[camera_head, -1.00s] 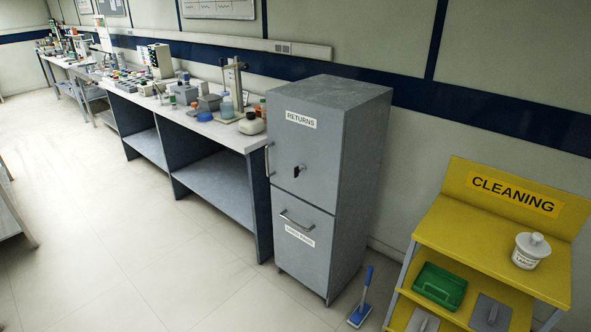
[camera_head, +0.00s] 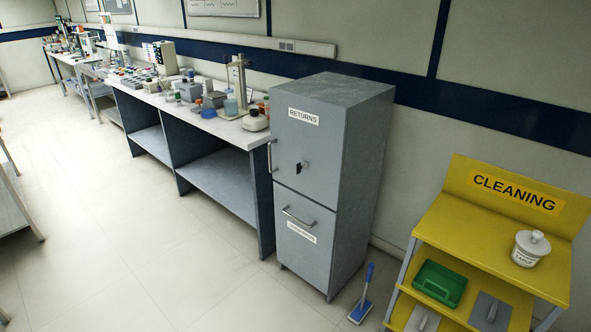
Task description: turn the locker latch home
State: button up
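The grey locker (camera_head: 345,170) stands in the middle of the view, with a white RETURNS label (camera_head: 303,116) on its upper door. The latch (camera_head: 299,168) is a small dark handle with a grey round part beside it, low on the upper door. The dark part looks tilted, but it is too small to tell its exact angle. The upper door looks closed, with a vertical bar handle (camera_head: 270,156) at its left edge. My gripper is not in view.
A lower door with a bar handle (camera_head: 297,217) is below. A cluttered bench (camera_head: 222,129) runs back to the left. A yellow CLEANING cart (camera_head: 470,226) stands at the right, with a blue brush (camera_head: 361,309) on the floor between. The floor (camera_head: 150,250) in front is clear.

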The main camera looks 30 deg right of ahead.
aim_at(298, 167)
jog(key=u, duration=0.2)
jog(key=k, duration=0.5)
jog(key=u, duration=1)
jog(key=k, duration=0.9)
jog(key=u, duration=0.2)
jog(key=i, duration=0.85)
jog(key=z, duration=0.5)
jog(key=i, duration=1.2)
jog(key=u, duration=0.2)
